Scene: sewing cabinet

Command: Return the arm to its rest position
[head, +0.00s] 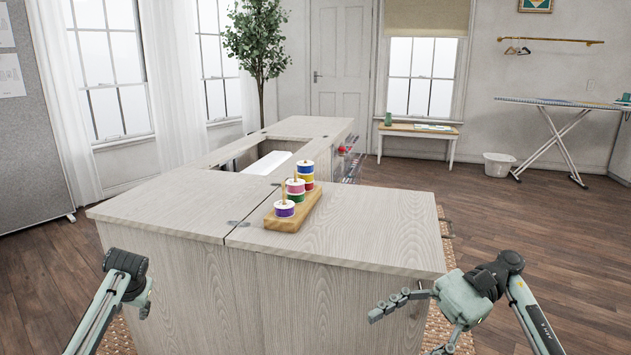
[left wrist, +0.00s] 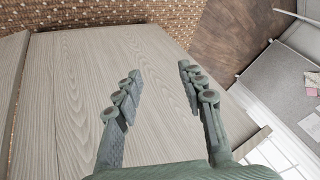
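My left gripper (left wrist: 160,72) is open in the left wrist view. Its two green-grey fingers stand apart with nothing between them, over a pale wood surface of the sewing cabinet (head: 345,225). In the head view my left arm comes in at the lower left, beside the cabinet's near left side, and its fingers cannot be made out there. My right gripper (head: 402,336) is at the lower right of the head view, in front of the cabinet's near right corner. Its fingers are spread and point left, with nothing seen between them.
A wooden spool stand (head: 292,211) with several coloured spools stands on the cabinet top. Beyond it is an opening with a white piece (head: 268,163) in it. A woven rug (left wrist: 95,15) lies by the cabinet.

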